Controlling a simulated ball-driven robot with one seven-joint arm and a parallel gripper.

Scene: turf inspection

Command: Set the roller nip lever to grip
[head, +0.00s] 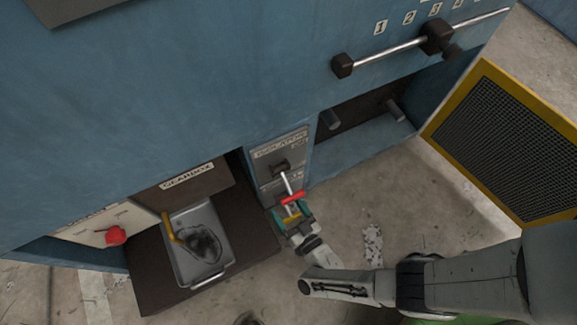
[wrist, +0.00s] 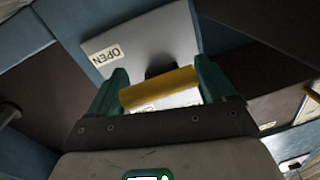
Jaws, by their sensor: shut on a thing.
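My gripper (wrist: 160,95) has its green fingers on both ends of a yellow bar handle (wrist: 160,88), shut on it. The handle, which looks like the roller nip lever's, lies in front of a grey plate (wrist: 135,35) with an OPEN label (wrist: 107,54). A second white label (wrist: 165,104) is partly hidden behind the handle and cannot be read. In the head view my gripper (head: 291,214) is low in front of the machine, with a bit of yellow (head: 293,219) between its fingers.
To the left are a tray (head: 197,265) under the GEARBOX label and a red knob (head: 115,235). A yellow-framed mesh guard (head: 510,145) stands at right. Concrete floor lies between.

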